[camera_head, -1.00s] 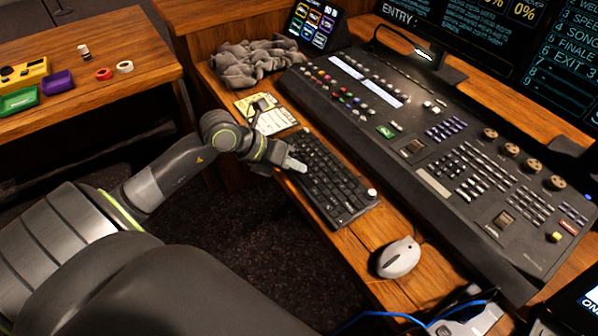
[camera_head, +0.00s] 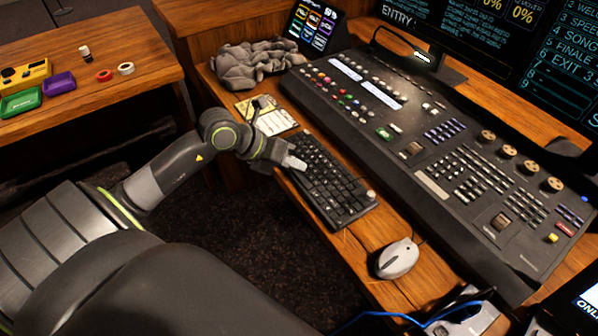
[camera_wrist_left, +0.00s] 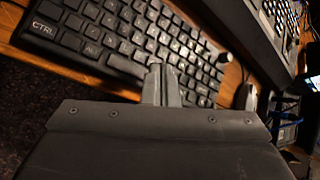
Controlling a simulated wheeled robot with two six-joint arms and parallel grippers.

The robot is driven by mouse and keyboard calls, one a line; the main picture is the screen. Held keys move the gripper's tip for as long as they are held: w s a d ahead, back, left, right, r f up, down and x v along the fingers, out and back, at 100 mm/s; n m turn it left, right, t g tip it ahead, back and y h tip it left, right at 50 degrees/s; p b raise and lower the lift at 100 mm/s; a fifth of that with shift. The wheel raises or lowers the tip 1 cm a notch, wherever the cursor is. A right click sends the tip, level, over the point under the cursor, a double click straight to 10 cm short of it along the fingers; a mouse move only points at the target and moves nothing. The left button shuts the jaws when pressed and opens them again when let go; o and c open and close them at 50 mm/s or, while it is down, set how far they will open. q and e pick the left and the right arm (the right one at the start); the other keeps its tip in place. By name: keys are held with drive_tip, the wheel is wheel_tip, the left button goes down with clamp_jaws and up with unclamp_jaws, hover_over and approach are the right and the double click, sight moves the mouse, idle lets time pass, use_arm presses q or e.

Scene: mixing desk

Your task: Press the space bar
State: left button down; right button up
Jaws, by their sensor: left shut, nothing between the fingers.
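The black keyboard (camera_head: 338,192) lies on the wooden desk, in front of the mixing console. My left gripper (camera_head: 300,165) is over the keyboard's near-left edge, fingers shut and empty. In the left wrist view the shut fingertips (camera_wrist_left: 163,68) show at the keyboard's front rows. The long space bar (camera_wrist_left: 125,67) lies just left of the fingertips there, its right end close to them. I cannot tell whether the fingertips touch a key. The fingers and wrist hide part of the front rows. My right gripper is not in view.
The mixing console (camera_head: 430,165) stands behind the keyboard. A white mouse (camera_head: 398,258) lies to its right. Blue cables (camera_head: 400,317) run at the lower right.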

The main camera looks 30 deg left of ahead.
sight(294, 178)
use_arm(q)
wheel_tip(294, 178, up, 5)
drive_tip(key=p, duration=0.4)
drive_tip(key=shift+r, duration=0.1)
idle(0.3)
idle(0.4)
